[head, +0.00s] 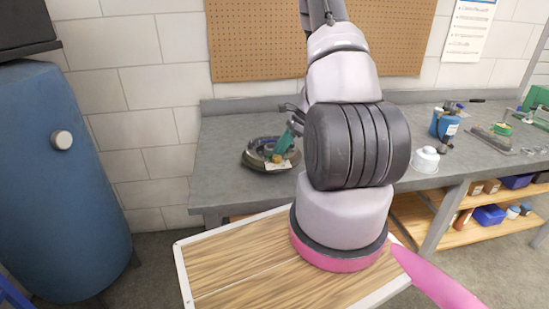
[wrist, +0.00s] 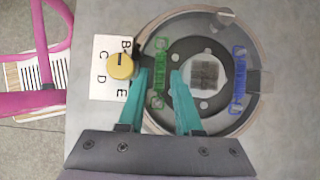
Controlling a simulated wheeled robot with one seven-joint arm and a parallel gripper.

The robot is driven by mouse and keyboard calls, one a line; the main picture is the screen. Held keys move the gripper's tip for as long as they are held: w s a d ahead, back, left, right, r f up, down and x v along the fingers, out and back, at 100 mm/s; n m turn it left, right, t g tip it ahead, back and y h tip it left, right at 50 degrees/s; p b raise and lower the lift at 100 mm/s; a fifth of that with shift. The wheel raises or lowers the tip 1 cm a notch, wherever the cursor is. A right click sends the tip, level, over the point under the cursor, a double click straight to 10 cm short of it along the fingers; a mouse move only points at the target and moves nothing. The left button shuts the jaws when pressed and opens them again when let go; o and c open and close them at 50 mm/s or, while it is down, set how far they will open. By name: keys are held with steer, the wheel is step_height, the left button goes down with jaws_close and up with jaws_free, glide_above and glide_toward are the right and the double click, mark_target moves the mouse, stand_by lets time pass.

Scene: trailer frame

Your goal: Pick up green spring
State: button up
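The green spring (wrist: 162,52) lies lengthwise on the left side of a round brake assembly (wrist: 237,124) in the wrist view. The assembly also shows on the grey bench in the head view (head: 252,160). My gripper (wrist: 160,72) has teal fingers, spread apart and empty. In the wrist view the fingers lie to either side of the spring, with green parts visible between and beyond them. I cannot tell how far above the spring the fingertips are. In the head view my gripper (head: 284,143) is over the assembly, and the spring cannot be made out.
A blue spring (wrist: 238,80) sits on the assembly's right side. A yellow knob (wrist: 121,65) on a lettered white card (wrist: 104,88) is close to the left finger. The grey bench (head: 228,185) is clear around the assembly. A white canister (head: 425,160) and blue burner (head: 444,124) stand farther right.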

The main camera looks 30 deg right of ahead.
steer(key=shift+a+f, duration=0.15)
steer(key=shift+f, duration=0.1)
jaws_close()
step_height(320, 180, up, 13)
stand_by(0.9)
steer(key=shift+f, duration=0.1)
